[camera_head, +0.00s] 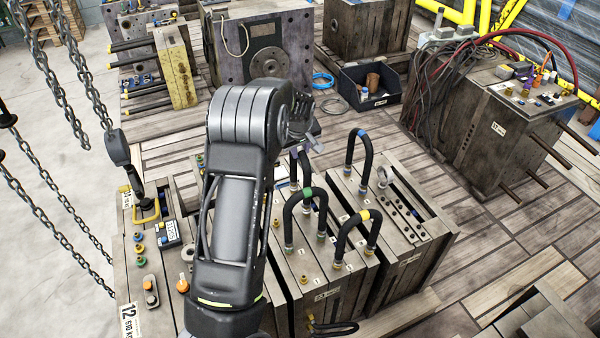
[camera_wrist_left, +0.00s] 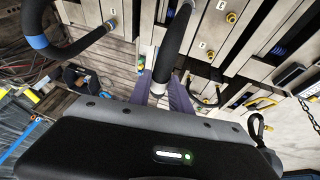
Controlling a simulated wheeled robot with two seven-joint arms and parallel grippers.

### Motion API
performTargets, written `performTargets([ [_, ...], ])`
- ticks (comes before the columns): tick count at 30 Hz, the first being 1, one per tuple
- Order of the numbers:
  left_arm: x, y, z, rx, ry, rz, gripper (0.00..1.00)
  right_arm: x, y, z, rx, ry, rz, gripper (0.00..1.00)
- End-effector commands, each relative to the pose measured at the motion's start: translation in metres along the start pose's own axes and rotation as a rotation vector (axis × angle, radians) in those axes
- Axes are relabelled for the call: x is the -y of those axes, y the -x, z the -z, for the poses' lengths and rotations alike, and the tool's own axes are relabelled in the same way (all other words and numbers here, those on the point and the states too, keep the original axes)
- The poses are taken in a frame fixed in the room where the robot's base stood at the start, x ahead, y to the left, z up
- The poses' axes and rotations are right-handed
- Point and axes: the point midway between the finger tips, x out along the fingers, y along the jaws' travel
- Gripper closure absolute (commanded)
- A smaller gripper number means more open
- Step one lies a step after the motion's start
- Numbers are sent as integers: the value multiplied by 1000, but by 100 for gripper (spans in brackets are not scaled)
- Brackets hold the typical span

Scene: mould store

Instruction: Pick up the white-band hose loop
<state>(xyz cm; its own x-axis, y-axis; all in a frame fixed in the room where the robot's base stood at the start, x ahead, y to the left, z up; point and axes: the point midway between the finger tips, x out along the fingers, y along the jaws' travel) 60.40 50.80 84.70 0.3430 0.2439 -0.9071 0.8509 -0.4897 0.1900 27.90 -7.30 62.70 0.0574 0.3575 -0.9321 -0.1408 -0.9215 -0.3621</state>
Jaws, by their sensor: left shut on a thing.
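The white-band hose loop (camera_wrist_left: 174,45) is a thick black hose with a white band, large in the left wrist view. My left gripper (camera_wrist_left: 162,92) is shut on it at the white band. I cannot tell whether its ends are clear of the mould. In the head view my left arm and wrist hide most of that spot, and the left gripper (camera_head: 306,137) is small at the far end of the arm. My right gripper is not in view.
Other loops stand on the mould blocks: blue-band (camera_head: 350,160), green-band (camera_head: 289,215) and yellow-band (camera_head: 342,238). The blue-band loop also curves close by in the left wrist view (camera_wrist_left: 75,48). A black bin (camera_head: 370,103) stands behind. Chains (camera_head: 88,85) hang at left.

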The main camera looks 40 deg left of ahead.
Motion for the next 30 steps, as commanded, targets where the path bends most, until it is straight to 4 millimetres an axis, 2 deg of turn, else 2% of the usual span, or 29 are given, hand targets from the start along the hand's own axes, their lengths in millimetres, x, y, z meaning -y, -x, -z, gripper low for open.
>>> performTargets([
  [1,0,0,0,0,0,0,85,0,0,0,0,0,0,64],
  [7,0,0,0,0,0,0,100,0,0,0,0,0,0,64],
  [24,-1,1,1,-2,-1,-2,100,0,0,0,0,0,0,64],
  [30,-5,17,8,-5,-1,-5,100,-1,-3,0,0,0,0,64],
])
